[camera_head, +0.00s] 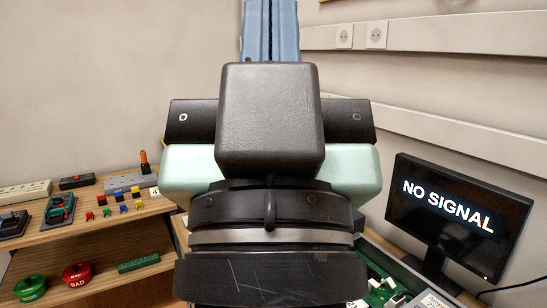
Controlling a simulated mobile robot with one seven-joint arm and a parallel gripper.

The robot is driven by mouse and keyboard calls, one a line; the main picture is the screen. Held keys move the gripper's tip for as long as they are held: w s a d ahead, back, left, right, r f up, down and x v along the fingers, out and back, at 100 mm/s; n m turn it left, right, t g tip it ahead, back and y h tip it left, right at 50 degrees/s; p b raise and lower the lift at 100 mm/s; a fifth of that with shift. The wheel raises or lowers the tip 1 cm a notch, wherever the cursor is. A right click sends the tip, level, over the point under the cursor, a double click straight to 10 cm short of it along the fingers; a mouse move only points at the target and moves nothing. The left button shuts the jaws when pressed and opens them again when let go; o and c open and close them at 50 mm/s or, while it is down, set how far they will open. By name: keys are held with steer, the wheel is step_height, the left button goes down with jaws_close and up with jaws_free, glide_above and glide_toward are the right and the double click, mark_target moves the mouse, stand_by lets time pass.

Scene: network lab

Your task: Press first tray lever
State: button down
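My gripper (270,30) points up in front of the camera, its back toward me. Its two blue fingers sit side by side at the middle of the wide black and mint hand, looking shut with nothing seen between them. The upper ends of the fingers are cut off by the picture's top edge. I cannot make out a tray lever. My arm covers the middle of the view and may hide it. A green circuit board (378,268) with white parts shows at the bottom right, partly behind my arm.
A black monitor (447,212) reading "NO SIGNAL" stands at right. At left, a wooden shelf (105,222) holds small coloured connectors, devices and a power strip (24,192). Below are green (30,288) and red (77,274) buttons. Wall sockets (344,37) are at upper right.

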step_height(320, 180, up, 12)
steer(key=p, duration=0.8)
steer(key=shift+f+p, duration=0.2)
steer(key=shift+p, duration=0.2)
